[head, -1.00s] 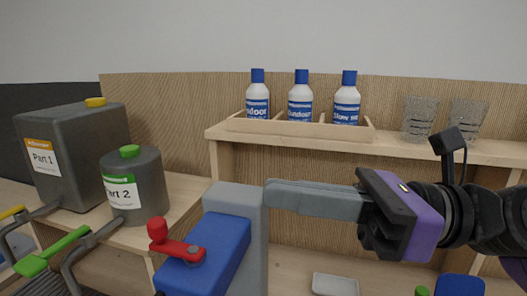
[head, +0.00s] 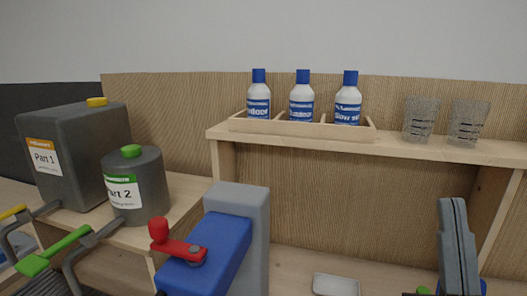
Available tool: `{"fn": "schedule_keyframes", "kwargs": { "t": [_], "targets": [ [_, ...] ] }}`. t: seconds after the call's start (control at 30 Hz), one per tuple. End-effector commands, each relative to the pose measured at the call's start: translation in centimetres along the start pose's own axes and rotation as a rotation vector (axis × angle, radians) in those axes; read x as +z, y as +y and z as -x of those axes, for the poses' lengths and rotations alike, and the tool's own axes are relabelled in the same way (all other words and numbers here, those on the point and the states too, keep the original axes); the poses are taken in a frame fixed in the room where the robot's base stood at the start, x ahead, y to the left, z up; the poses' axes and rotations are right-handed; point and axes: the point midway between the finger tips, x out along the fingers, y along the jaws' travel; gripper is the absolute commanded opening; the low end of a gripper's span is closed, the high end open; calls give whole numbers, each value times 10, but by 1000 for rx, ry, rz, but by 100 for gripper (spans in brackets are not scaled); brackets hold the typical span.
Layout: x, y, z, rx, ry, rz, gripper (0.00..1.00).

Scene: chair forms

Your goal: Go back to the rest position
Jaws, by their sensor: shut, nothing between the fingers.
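My gripper (head: 456,240) is at the lower right of the head view. Its grey fingers point upward and lie together, shut with nothing between them. It stands in front of the lower shelf space, apart from the bottles and the glasses. The rest of my arm is below the picture or out of view.
A blue and grey machine (head: 215,245) with a red lever (head: 172,243) stands at the front centre. Grey containers (head: 75,150) sit at left. The shelf (head: 400,143) bears a wooden tray (head: 300,127) with three white bottles, and two glasses (head: 468,122). A small grey dish (head: 336,285) lies below.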

Motion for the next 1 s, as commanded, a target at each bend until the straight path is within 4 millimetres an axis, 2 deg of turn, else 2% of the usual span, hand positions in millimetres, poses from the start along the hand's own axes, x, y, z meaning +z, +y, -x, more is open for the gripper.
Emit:
{"fn": "schedule_keyframes", "kwargs": {
  "t": [0.03, 0.2, 0.3, 0.47, 0.63, 0.8, 1.0],
  "targets": [
    [11, -1, 20, 11, -75, -56, 0],
    [40, -3, 86, 37, -299, -206, 0],
    [50, -6, 129, 43, -429, -275, 0],
    [57, -9, 200, 37, -631, -355, 0],
    [49, -8, 275, -3, -835, -391, 0],
    [28, 0, 343, -84, -1014, -383, 0],
    [2, 11, 402, -205, -1169, -353, 0]
  ]
}}
